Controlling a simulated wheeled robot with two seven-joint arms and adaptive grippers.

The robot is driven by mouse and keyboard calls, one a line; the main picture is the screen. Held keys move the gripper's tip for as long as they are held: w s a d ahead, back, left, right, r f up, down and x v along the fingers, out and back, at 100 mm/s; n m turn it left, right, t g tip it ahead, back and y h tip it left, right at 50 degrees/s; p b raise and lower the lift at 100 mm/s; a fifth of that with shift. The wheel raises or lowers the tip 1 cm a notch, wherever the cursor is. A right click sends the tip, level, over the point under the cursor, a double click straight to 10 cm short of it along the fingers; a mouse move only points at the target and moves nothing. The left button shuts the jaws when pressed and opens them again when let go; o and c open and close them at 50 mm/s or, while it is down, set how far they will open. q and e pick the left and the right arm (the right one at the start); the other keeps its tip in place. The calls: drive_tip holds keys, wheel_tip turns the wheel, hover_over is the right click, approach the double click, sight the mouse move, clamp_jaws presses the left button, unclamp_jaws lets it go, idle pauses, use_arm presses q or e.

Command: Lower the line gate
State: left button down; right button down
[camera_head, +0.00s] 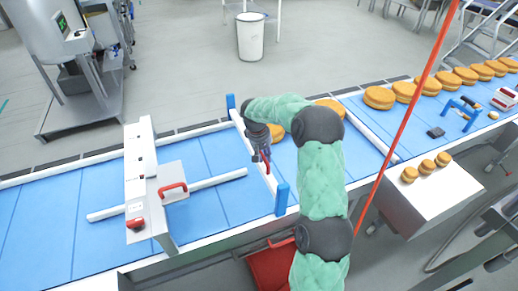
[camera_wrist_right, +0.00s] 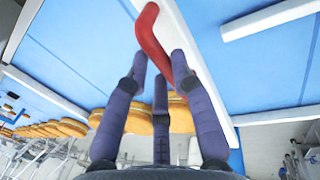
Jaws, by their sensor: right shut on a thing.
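The line gate (camera_head: 238,121) is a white bar across the blue conveyor, between a blue post (camera_head: 231,101) at the far side and another blue post (camera_head: 282,197) at the near side. My right gripper (camera_head: 264,158) is at the middle of the gate, reaching over from the near side. In the wrist view my right gripper (camera_wrist_right: 160,72) is shut on the gate's red handle (camera_wrist_right: 147,22), whose ends show beyond the fingers. The white gate bar (camera_wrist_right: 190,38) runs behind the handle. I cannot tell its exact height above the belt. My left gripper is not in view.
Filled rounds (camera_head: 379,97) line the belt to the right; some are partly hidden behind my right arm. A white machine housing (camera_head: 142,165) with a red handle (camera_head: 172,188) spans the belt at the left. A red bin (camera_head: 268,268) stands below the near edge.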

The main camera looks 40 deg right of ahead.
sight(264, 167)
wheel_tip(264, 167, down, 5)
drive_tip(key=shift+f+b, duration=0.2)
drive_tip(key=shift+b, duration=0.95)
drive_tip(key=shift+f, duration=0.55)
drive_tip(key=shift+s+a, duration=0.1)
drive_tip(key=c, duration=1)
unclamp_jaws()
drive_tip(key=shift+f, duration=0.1)
drive_tip(key=shift+c, duration=0.2)
drive_tip(key=shift+r, duration=0.2)
wheel_tip(264, 167, up, 12)
drive_tip(key=a, duration=0.2)
drive_tip(key=shift+w+f, duration=0.25)
drive_tip(key=shift+w, duration=0.2)
